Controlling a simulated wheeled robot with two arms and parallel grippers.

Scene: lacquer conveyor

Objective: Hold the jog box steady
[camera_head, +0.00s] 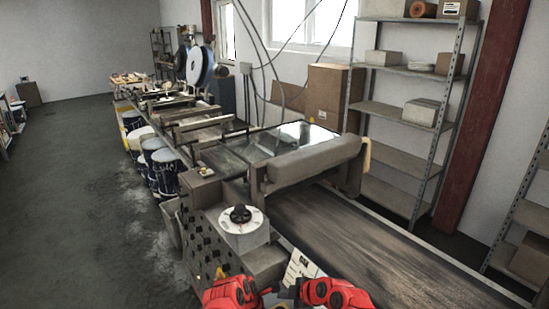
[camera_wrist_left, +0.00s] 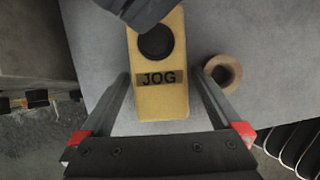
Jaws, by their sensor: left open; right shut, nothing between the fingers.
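The jog box (camera_wrist_left: 160,102) is yellow, with a black round button and a JOG label, and lies on a grey surface in the left wrist view. My left gripper (camera_wrist_left: 161,80) is open, with one finger at each side of the box; I cannot tell whether they touch it. A dark part, likely my right gripper, covers the box's top end, just above the button. In the head view my right gripper (camera_head: 286,292) is shut and empty at the bottom middle, close to the left one. I cannot make out the jog box there.
A tape roll (camera_wrist_left: 222,73) lies right of the box. A dial unit (camera_head: 243,228) stands just beyond my grippers. The dark conveyor belt (camera_head: 345,240) runs to the right, and a covered roller (camera_head: 315,160) spans it. Shelves (camera_head: 400,130) stand behind.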

